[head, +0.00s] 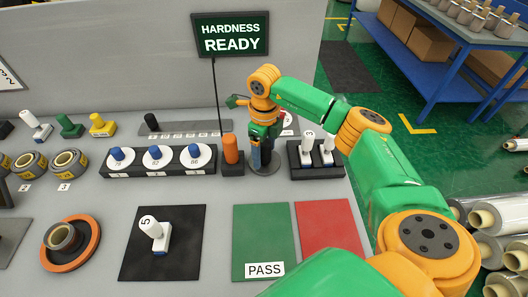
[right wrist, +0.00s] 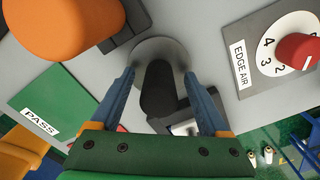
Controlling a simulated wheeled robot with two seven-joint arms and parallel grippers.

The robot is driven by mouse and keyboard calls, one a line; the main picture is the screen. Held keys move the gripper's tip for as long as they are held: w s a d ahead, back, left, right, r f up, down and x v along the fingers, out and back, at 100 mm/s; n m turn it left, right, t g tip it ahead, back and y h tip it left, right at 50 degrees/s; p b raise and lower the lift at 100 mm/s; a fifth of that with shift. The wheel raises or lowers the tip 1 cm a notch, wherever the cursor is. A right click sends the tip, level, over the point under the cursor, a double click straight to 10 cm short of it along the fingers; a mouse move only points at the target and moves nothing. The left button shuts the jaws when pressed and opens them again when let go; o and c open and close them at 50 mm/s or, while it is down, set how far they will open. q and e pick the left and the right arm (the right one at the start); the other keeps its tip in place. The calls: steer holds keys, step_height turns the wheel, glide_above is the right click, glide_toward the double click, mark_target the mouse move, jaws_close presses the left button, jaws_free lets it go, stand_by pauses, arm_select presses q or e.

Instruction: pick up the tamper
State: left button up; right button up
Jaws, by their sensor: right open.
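The tamper, a black upright handle on a round grey disc base, stands on the grey table. In the head view its base (head: 266,168) shows under my right gripper (head: 262,152), which hides most of the handle. In the right wrist view the black handle (right wrist: 157,95) rises between the two blue fingers of my right gripper (right wrist: 159,74), with the grey disc beyond. The gripper is open, with a visible gap on each side of the handle. My left gripper is not in view.
An orange cylinder (head: 231,148) on a black stand is close left of the tamper. A black block with white-handled stamps (head: 316,158) is close right. A red dial (right wrist: 298,50) is behind. Green (head: 262,225) and red (head: 328,225) mats lie in front.

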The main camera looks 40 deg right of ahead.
steer(key=shift+s, duration=0.1)
steer(key=c, duration=0.5)
jaws_close()
steer(key=shift+r, duration=0.1)
